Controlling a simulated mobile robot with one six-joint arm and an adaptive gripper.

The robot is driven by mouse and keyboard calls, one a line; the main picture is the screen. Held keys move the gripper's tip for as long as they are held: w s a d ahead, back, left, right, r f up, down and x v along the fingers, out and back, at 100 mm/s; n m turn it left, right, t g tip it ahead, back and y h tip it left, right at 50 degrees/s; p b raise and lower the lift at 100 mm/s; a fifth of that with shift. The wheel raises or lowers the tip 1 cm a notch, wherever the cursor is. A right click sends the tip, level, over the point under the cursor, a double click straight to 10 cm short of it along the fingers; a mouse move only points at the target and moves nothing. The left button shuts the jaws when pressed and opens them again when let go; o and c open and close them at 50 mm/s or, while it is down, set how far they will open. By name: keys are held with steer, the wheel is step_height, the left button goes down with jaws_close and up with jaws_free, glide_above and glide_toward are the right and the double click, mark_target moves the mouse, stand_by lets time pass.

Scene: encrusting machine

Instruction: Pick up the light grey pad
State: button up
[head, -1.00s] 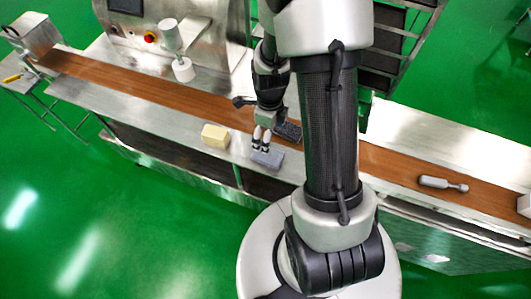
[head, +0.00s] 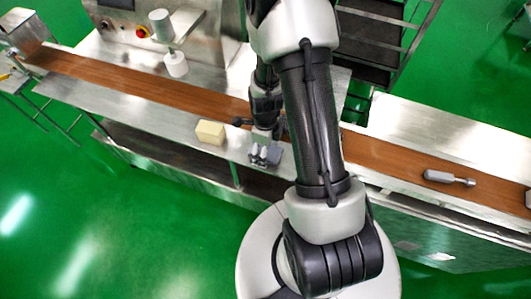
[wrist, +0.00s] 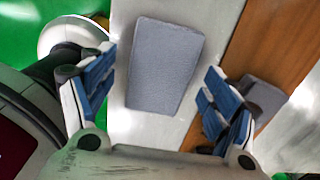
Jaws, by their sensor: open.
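The light grey pad (wrist: 165,65) lies flat on the metal ledge beside the brown belt. In the wrist view it shows between and beyond my two blue-lined fingers. My gripper (wrist: 158,92) is open, pointing down over the pad with nothing held, and I see clear space on both sides of the pad. In the head view my gripper (head: 264,154) covers much of the pad (head: 275,157).
A darker grey block (wrist: 264,98) sits at the belt's edge by my right finger. A cream block (head: 210,132) stands on the ledge to the left. The brown belt (head: 120,84) runs behind. A grey bottle-shaped thing (head: 448,178) lies on the belt at right.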

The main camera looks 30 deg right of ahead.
steer(key=shift+r, duration=0.1)
steer(key=shift+c, duration=0.4)
steer(key=c, duration=1)
steer(key=shift+r, duration=0.1)
step_height(320, 180, up, 20)
steer(key=p, duration=0.6)
steer(key=shift+p, duration=0.3)
